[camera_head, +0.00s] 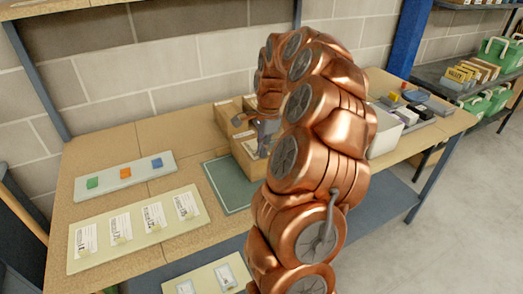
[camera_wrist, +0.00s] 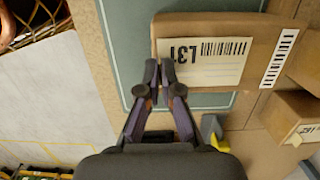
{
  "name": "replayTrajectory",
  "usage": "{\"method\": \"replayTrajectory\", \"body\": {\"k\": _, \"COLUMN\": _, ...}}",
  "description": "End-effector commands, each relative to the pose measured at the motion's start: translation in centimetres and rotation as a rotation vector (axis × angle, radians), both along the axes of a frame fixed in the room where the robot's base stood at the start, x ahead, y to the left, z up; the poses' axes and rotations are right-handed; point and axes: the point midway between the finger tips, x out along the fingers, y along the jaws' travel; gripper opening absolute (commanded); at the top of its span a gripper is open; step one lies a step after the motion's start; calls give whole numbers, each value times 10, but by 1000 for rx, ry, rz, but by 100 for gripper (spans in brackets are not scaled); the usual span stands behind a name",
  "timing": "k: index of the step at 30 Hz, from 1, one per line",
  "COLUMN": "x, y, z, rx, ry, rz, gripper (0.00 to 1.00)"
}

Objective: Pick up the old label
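A cream label (camera_wrist: 222,62) with a barcode and "L31", upside down in the wrist view, lies on the face of a brown cardboard box (camera_wrist: 215,26). It seems to be the old label, but nothing marks it as such. A narrower white barcode label (camera_wrist: 279,58) is on the same box, further right. My gripper (camera_wrist: 159,68) has its fingertips close together at the left edge of the cream label. Whether they pinch the label's edge or stand slightly apart from it is unclear. In the head view my arm hides most of the box area.
A green mat (camera_head: 229,184) lies under the box area. A pale board (camera_head: 140,229) with several white labels and a strip (camera_head: 108,183) with three coloured blocks are on the left of the bench. Another box (camera_wrist: 292,117) is close at right in the wrist view.

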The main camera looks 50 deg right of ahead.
Motion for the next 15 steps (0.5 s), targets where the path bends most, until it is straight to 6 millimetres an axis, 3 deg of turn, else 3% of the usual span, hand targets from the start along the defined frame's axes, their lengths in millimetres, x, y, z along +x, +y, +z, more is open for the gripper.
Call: {"method": "replayTrajectory", "body": {"k": 15, "x": -4, "y": 3, "z": 31, "rx": 0, "ry": 0, "rz": 1, "gripper": 0}}
